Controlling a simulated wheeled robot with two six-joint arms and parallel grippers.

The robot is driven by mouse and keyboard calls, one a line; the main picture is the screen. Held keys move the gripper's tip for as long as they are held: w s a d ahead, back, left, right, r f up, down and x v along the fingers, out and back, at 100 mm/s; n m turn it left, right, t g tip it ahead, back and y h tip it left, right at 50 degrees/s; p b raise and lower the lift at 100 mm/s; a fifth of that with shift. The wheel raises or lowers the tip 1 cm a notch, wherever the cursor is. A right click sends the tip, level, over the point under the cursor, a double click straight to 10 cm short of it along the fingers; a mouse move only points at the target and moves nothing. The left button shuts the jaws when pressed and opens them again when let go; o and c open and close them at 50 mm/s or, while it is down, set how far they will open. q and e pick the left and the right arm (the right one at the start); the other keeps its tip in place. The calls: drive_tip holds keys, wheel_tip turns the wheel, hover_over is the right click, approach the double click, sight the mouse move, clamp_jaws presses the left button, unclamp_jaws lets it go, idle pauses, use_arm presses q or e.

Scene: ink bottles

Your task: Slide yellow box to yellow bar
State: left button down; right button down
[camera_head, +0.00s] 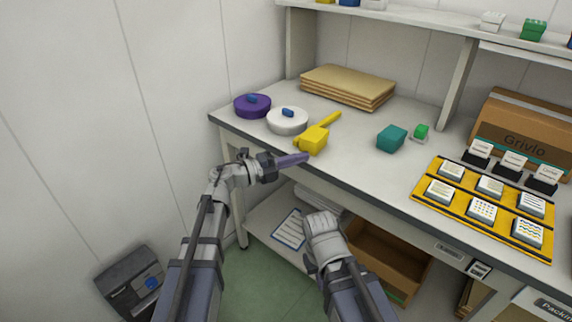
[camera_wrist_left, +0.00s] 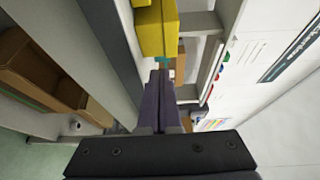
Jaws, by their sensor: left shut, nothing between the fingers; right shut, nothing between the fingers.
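The yellow box (camera_head: 312,140) stands at the front edge of the worktop. The yellow bar (camera_head: 328,119) lies flat just behind it, running back to the right. I cannot tell whether box and bar touch. My left gripper (camera_head: 296,158) is shut and empty, its purple fingers just in front of and below the box, near the table edge. In the left wrist view its fingertips (camera_wrist_left: 158,78) are together, with the yellow box (camera_wrist_left: 155,30) above them; a gap or contact is unclear. My right gripper (camera_head: 320,220) is shut and empty, low in front of the table.
A white round pot (camera_head: 287,123) stands left of the box and a purple one (camera_head: 252,108) further left. A teal box (camera_head: 391,139) stands to the right. Stacked boards (camera_head: 348,87) lie behind. A yellow tray (camera_head: 420,193) is further right.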

sight(309, 148)
use_arm(q)
drive_tip(key=shift+w+d, duration=0.15)
drive_tip(key=shift+w, duration=0.45)
drive_tip(key=shift+w+d, duration=0.15)
drive_tip(key=shift+w, duration=0.45)
drive_tip(key=shift+w+d, duration=0.25)
drive_tip(key=shift+w, duration=0.75)
drive_tip(key=shift+s, duration=0.1)
